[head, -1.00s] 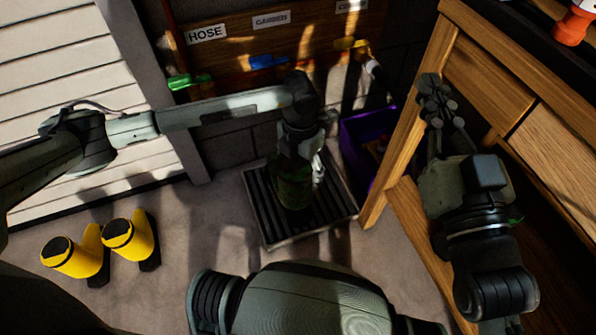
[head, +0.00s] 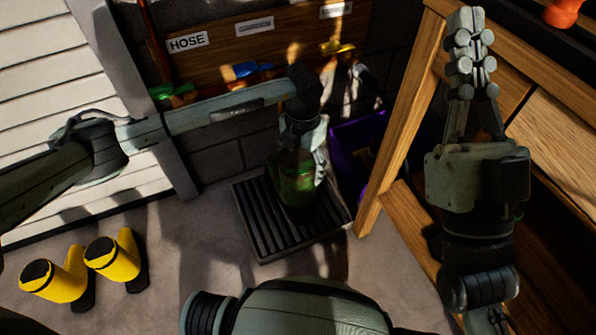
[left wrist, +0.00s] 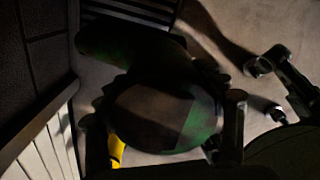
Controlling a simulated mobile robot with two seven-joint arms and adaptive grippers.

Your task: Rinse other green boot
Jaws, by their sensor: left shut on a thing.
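A green boot (head: 296,182) is over the dark slatted floor grate (head: 262,228) in the head view. My left gripper (head: 302,150) is shut on the boot at its upper part. Whether the boot's sole touches the grate I cannot tell. In the left wrist view the boot (left wrist: 200,128) fills the middle, dark, with its round opening toward the camera. My right gripper (head: 470,55) is raised in front of the wooden bench, empty, its fingers together.
A purple crate (head: 345,137) sits right of the grate, beside the wooden bench (head: 402,110). Green (head: 172,91), blue (head: 245,70) and yellow (head: 337,48) handles are on the labelled wall board.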

